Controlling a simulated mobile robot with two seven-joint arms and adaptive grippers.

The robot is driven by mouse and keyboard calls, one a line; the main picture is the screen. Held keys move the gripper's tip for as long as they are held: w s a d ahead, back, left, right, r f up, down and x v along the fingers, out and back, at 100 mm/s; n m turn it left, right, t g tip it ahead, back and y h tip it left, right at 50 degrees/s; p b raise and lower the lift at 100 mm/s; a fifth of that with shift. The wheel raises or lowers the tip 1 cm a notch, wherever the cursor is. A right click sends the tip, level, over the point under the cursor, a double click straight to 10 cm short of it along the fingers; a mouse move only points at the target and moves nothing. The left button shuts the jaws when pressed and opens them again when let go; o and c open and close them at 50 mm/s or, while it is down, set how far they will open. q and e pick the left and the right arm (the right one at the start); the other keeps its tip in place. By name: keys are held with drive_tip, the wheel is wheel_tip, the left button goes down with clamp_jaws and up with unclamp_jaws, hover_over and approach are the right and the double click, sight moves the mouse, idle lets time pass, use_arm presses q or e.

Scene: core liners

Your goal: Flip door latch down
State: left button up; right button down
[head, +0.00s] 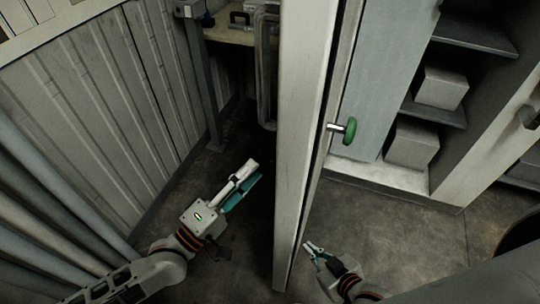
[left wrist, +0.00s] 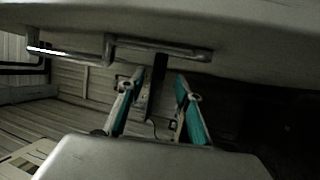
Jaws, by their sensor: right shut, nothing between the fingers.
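The pale door (head: 300,140) stands nearly edge-on in the middle of the head view. A lever with a metal stem and a green knob (head: 349,131) sticks out from its right side; I cannot tell for sure that it is the latch. My left gripper (head: 252,171) is left of the door, open and empty, pointing up and right. In the left wrist view its fingers (left wrist: 155,108) are apart below a grey metal bar handle (left wrist: 160,49). My right gripper (head: 312,249) is low on the right side of the door, shut and empty, well below the green knob.
A corrugated wall (head: 90,110) runs along the left. Shelves with pale boxes (head: 442,88) stand at the right. A bench (head: 230,37) is at the back left. Dark floor is open between wall and door, and concrete floor (head: 400,230) is clear at the lower right.

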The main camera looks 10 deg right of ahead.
sight(270, 153)
use_arm(q)
drive_tip(key=shift+p+x, duration=0.4)
drive_tip(key=shift+x, duration=3.5)
clamp_jaws()
